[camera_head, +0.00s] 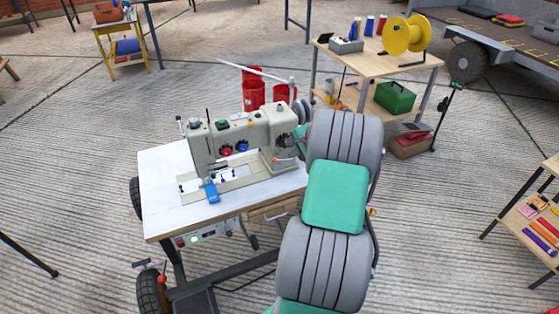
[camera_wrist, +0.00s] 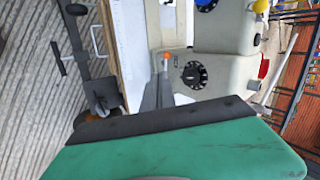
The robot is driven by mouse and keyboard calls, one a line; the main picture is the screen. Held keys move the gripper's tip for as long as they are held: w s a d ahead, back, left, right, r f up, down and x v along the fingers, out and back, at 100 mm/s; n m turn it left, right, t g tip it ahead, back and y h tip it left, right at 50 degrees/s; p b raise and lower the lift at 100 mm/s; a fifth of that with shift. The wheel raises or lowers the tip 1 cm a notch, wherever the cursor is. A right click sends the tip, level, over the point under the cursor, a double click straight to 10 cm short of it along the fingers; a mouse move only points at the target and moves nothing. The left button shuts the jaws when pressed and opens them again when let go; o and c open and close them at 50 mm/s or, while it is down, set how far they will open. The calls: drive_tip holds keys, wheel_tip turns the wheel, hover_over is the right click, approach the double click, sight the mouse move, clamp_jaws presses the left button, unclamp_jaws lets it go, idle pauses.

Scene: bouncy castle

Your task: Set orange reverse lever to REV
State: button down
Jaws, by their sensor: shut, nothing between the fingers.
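The sewing machine (camera_head: 225,138) is a cream body on a white-topped table. Its orange-tipped reverse lever shows in the wrist view (camera_wrist: 165,59), beside a black dial (camera_wrist: 194,74) on the machine's end face. My gripper (camera_wrist: 160,80) is shut and empty, its grey fingers pointing at the lever with their tips close below the orange tip. I cannot tell whether they touch it. In the head view the lever is a small orange mark (camera_head: 285,159) by the machine's right end, and my arm hides most of the gripper. No REV marking is readable.
The white tabletop (camera_head: 160,180) has free room left of the machine. A blue part (camera_head: 211,192) sits at the machine's front. Red bins (camera_head: 254,95) stand behind it. A wooden bench (camera_head: 395,62) with a yellow reel (camera_head: 403,36) stands at the back right.

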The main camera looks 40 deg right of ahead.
sight(277, 161)
drive_tip(key=b+x, duration=0.1)
drive_tip(key=x, duration=0.7)
drive_tip(key=w+b+x, duration=0.1)
drive_tip(key=x, duration=0.3)
drive_tip(key=shift+w+r+b, duration=0.15)
drive_tip(key=shift+r+b, duration=0.05)
drive_tip(key=shift+b, duration=0.1)
drive_tip(key=shift+d, duration=0.1)
drive_tip(key=shift+f, duration=0.1)
